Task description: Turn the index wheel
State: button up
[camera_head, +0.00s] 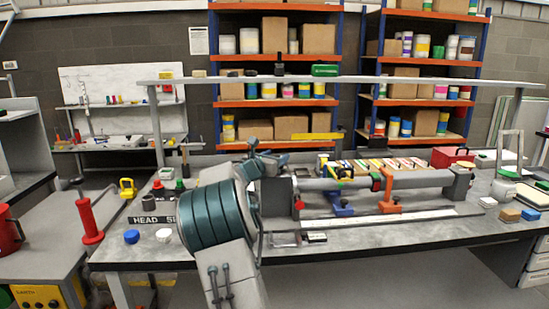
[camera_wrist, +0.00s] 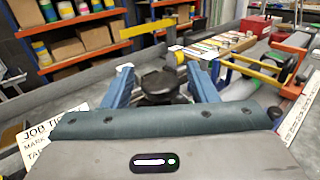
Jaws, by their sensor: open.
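My gripper (camera_wrist: 163,78) is open, with its two blue fingers spread apart in the wrist view. A dark, lobed, knob-like piece (camera_wrist: 158,86) shows between the fingers; I cannot tell whether it is the index wheel or whether the fingers touch it. In the head view my gripper (camera_head: 266,160) is above the left end of the bench fixture, at the grey head block (camera_head: 278,208). A long grey tube (camera_head: 415,181) runs right from the block, over blue and orange supports. My arm hides part of the head end, and no index wheel shows clearly there.
The bench (camera_head: 130,256) carries a red box (camera_head: 452,157) at the back right and a row of labelled items (camera_head: 385,166) behind the tube. A yellow bar (camera_wrist: 155,29) stands beyond my fingers. A red-handled tool (camera_head: 90,220) stands left. The front edge is mostly clear.

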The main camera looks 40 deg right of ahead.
jog(key=shift+c, duration=0.3)
jog(key=c, duration=0.9)
jog(key=shift+o, duration=0.2)
jog(key=shift+f+t+b, duration=0.15)
jog(key=shift+t+b, duration=0.15)
jog(key=shift+b, duration=0.65)
